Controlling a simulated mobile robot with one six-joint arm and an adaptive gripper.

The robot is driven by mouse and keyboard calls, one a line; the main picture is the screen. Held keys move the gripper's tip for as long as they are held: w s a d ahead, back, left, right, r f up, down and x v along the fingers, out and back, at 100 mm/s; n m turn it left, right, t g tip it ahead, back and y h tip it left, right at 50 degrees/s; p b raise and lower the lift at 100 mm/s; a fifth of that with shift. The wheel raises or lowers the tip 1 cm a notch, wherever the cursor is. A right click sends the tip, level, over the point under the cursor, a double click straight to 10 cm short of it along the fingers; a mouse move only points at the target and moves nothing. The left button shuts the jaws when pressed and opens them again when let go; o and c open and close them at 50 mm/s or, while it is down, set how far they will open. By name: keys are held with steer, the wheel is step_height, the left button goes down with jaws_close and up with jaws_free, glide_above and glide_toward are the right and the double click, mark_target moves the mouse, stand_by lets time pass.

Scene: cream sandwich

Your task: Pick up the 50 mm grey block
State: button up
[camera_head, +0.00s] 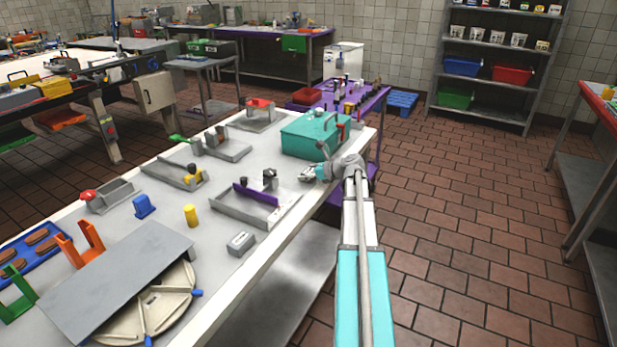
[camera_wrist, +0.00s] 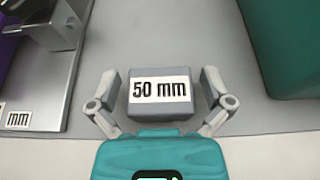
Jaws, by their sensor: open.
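The 50 mm grey block (camera_wrist: 160,108) lies on the light table top in the wrist view, its white "50 mm" label facing up. My gripper (camera_wrist: 160,78) is open, with one finger on each side of the block and a visible gap on both sides. I cannot tell the height of the fingertips over the table. In the head view my gripper (camera_head: 306,174) is at the table's right edge, near the teal box (camera_head: 310,135); the block between its fingers cannot be made out there.
The teal box is close on the right in the wrist view (camera_wrist: 290,50). A grey metal fixture (camera_wrist: 50,80) stands on the left. Another small labelled grey block (camera_head: 241,243) sits nearer on the table, beside a yellow cylinder (camera_head: 191,215). The aisle to the right is clear floor.

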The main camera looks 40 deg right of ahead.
steer(key=c, duration=1.1)
steer(key=shift+r, duration=0.2)
step_height(320, 180, up, 2)
steer(key=p, duration=0.2)
steer(key=shift+r+p, duration=0.1)
steer(key=shift+p, duration=0.2)
steer(key=s+d+r+p, duration=0.1)
steer(key=s+r+p, duration=0.9)
steer(key=s, duration=0.4)
steer(key=shift+d+r, duration=0.2)
steer(key=shift+d, duration=0.2)
steer(key=shift+p, duration=0.3)
